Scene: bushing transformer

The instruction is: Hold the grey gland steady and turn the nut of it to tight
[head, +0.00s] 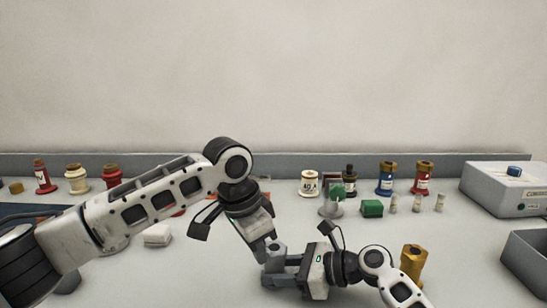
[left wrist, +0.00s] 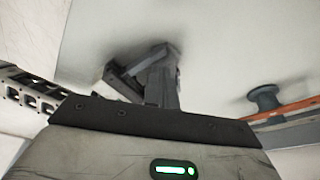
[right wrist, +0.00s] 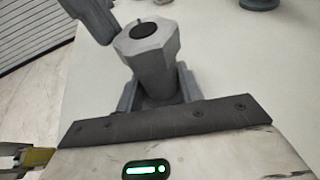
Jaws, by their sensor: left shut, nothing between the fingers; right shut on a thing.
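The grey gland (right wrist: 157,78) stands between the fingers of my right gripper (right wrist: 156,95), which is shut on its lower body. Its hexagonal grey nut (right wrist: 158,44), with a dark round hole, is at the upper end. In the head view my right gripper (head: 272,271) points left, low over the table. My left gripper (head: 262,250) points down beside the gland and is shut and empty. Its fingers (left wrist: 160,82) show close together in the left wrist view. In the right wrist view a left finger is close to the nut's left side; I cannot tell if they touch.
A brass fitting (head: 413,262) stands near my right forearm. Red, cream and blue bushings, a green block (head: 372,208) and small fittings stand along the back. A grey box (head: 507,188) with a blue knob and an open bin (head: 527,255) are at right.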

